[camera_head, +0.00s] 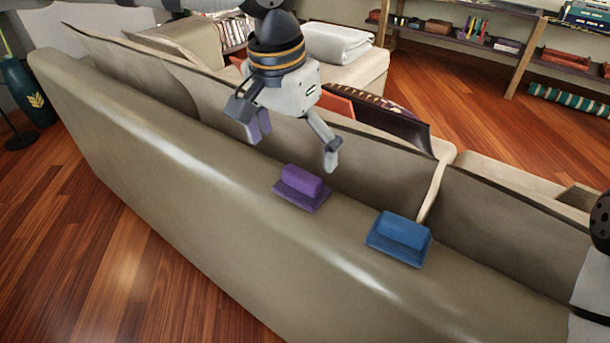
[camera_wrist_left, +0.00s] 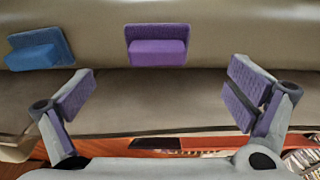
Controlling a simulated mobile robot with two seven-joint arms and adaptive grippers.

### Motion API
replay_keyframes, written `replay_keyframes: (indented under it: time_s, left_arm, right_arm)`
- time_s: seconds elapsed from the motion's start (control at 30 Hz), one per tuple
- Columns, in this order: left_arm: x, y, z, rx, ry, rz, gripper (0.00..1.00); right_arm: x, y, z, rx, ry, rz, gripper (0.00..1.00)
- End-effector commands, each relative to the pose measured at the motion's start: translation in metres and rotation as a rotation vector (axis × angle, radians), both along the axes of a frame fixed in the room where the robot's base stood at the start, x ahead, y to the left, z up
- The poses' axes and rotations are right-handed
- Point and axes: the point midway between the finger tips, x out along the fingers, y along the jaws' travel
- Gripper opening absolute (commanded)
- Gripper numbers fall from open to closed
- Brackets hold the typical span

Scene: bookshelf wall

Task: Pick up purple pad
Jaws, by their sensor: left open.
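The purple pad (camera_head: 302,185), a flat base with a raised block on top, lies on the top of the sofa's back. It also shows in the left wrist view (camera_wrist_left: 157,48), at the top centre and ahead of the fingers. My left gripper (camera_head: 294,146) hangs above and a little behind the pad, with its fingers spread wide. In the left wrist view my left gripper (camera_wrist_left: 163,92) has nothing between its fingers, and the pad is apart from them. My right gripper is not in view.
A similar blue pad (camera_head: 400,238) lies to the right on the same beige sofa back (camera_head: 180,165); it also shows in the left wrist view (camera_wrist_left: 40,50). Cushions (camera_head: 385,117) rest beyond the sofa back. Shelves (camera_head: 455,40) stand behind, and wooden floor (camera_head: 130,270) lies in front.

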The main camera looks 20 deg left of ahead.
Motion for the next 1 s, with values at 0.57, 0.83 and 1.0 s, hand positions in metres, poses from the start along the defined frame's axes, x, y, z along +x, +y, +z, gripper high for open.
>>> replay_keyframes:
  time_s: [0.57,0.83,1.0]
  left_arm:
    - [0.012,-0.009,-0.076,0.000,-0.003,0.001,0.98]
    - [0.012,-0.009,-0.075,0.001,-0.003,0.001,0.64]
    - [0.012,-0.009,-0.075,0.001,-0.002,0.001,0.46]
  right_arm:
    - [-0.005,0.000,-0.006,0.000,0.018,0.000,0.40]
    - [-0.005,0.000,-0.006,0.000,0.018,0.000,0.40]
    - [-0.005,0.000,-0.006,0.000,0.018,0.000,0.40]
